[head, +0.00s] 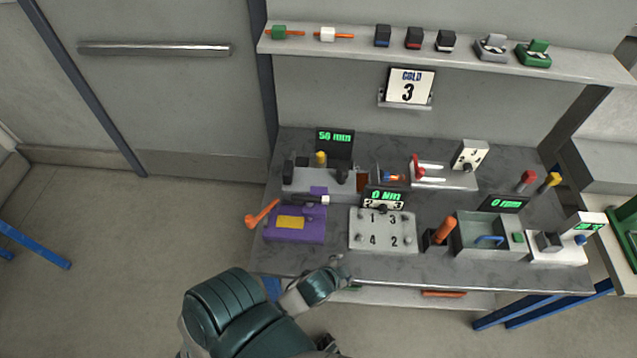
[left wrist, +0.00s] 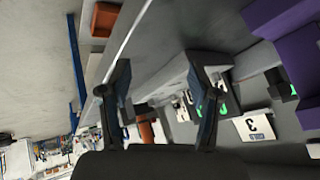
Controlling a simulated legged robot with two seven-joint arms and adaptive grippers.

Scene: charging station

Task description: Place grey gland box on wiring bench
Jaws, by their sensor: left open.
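A small grey box (head: 491,47), which looks like the grey gland box, sits on the raised shelf, left of a similar green one. The wiring bench cannot be told apart by a label; a grey workbench (head: 440,270) fills the middle of the head view. My left arm reaches up from the bottom of the head view to the bench's front edge, far from the grey box. In the left wrist view my left gripper (left wrist: 160,80) is open, with nothing between its two fingers. My right gripper is not in view.
The shelf (head: 330,44) also holds a green box (head: 534,53), several dark blocks and orange-stemmed pieces. The bench is crowded with a purple fixture (head: 295,238), a numbered plate (head: 383,245), a grey-green tray (head: 467,236) and displays. Open floor lies left.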

